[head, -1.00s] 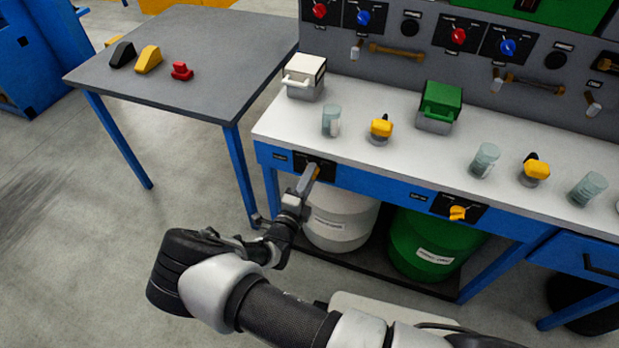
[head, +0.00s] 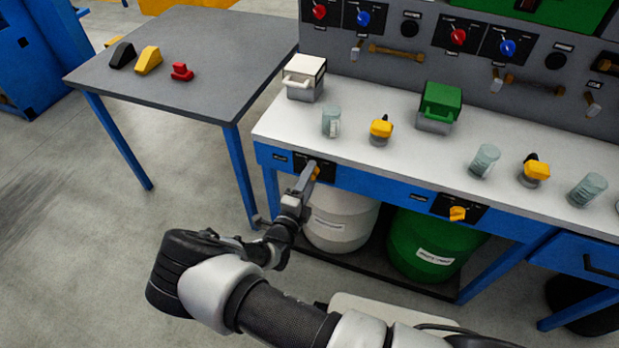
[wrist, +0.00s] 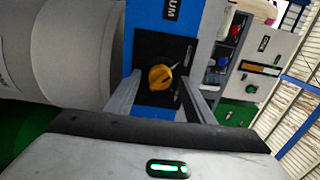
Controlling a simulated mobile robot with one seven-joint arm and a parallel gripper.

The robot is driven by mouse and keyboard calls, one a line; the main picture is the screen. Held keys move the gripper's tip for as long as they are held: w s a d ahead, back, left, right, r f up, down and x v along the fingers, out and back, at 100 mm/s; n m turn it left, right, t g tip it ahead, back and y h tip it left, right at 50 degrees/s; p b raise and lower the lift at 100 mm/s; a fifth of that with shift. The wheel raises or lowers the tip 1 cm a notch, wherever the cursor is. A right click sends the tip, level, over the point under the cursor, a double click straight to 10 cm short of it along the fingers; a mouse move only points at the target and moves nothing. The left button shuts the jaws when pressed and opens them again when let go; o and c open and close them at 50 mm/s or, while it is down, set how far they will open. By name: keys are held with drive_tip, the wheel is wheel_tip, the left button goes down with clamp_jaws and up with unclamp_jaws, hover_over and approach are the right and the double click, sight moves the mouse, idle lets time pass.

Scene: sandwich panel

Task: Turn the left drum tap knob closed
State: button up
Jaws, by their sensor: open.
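The left drum tap knob is a yellow knob (wrist: 163,77) on a black plate (wrist: 150,46) set in the blue front rail of the bench. In the wrist view it sits between the two open fingers of my gripper (wrist: 160,100), near their tips, with dark gaps on both sides. I cannot tell whether either finger touches it. In the head view my gripper (head: 306,180) reaches up to the plate, and only a small orange-yellow bit of the knob (head: 316,173) shows beside it. The white drum (head: 342,219) stands below the rail.
A second yellow knob (head: 457,213) is on the rail to the right, above a green drum (head: 436,244). The white bench top (head: 385,165) holds jars, yellow-topped items and boxes. A grey table (head: 215,60) stands at left, with open floor in front.

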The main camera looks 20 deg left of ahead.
drive_tip(key=s+a+p, duration=0.1)
drive_tip(key=s, duration=1.6)
drive_tip(key=shift+s+a, duration=0.15)
